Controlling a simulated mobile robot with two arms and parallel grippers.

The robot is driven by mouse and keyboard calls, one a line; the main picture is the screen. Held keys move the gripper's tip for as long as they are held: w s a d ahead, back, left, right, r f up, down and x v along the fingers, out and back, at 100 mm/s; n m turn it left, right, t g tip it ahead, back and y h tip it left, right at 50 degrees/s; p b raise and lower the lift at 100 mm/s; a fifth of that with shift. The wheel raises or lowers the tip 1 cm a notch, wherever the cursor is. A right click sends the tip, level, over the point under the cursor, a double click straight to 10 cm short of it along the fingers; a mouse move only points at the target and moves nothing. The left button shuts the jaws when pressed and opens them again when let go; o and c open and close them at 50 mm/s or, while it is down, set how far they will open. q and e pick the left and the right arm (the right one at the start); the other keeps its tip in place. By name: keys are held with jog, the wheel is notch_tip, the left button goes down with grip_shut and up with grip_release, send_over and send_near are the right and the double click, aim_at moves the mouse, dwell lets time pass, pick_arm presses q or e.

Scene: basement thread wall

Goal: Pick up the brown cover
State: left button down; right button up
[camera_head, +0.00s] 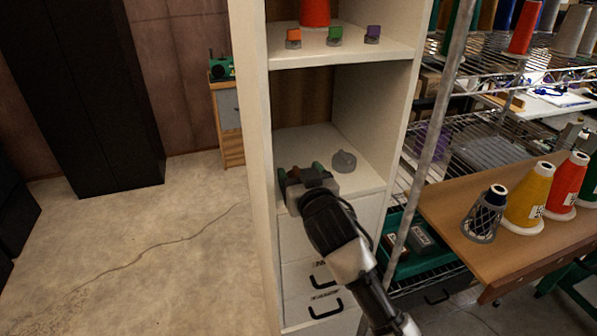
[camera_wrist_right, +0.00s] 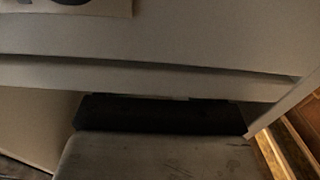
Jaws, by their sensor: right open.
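My right gripper (camera_head: 301,176) is at the front of the lower open compartment of the white shelf unit (camera_head: 366,172). It is open, with its arm coming in from the bottom right. A small brown shape (camera_head: 310,172), perhaps the brown cover, shows at the gripper's end, with green beside it. The gripper hides part of this spot, and I cannot tell whether the jaws are around the brown shape or in front of it. The right wrist view shows pale panels and a dark block, with no clear brown cover. My left gripper is in neither view.
A grey knobbed piece (camera_head: 344,161) sits to the right on the same shelf. Orange (camera_head: 293,38), green (camera_head: 335,36) and purple (camera_head: 373,34) pieces stand on the shelf above. A metal post (camera_head: 431,130) and a wooden table (camera_head: 456,241) with thread cones are on the right. Floor at left is clear.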

jog(key=shift+w+a+f, duration=0.1)
jog(key=shift+w+a, duration=0.15)
jog(key=shift+w, duration=0.35)
jog(key=c, duration=0.6)
jog(key=shift+r, duration=0.3)
notch_tip(320, 180, up, 4)
jog(key=shift+d+f+b, duration=0.1)
jog(key=shift+b, duration=0.6)
jog(key=shift+s+d+r+b, duration=0.35)
jog(key=shift+d+r, duration=0.75)
jog(key=shift+d, duration=0.8)
jog(key=shift+s+d+r+b, duration=0.35)
jog(key=shift+d+r, duration=0.8)
jog(key=shift+d, duration=0.75)
jog(key=shift+s+d+r+b, duration=0.35)
jog(key=shift+d+r, duration=0.75)
jog(key=shift+d, duration=0.8)
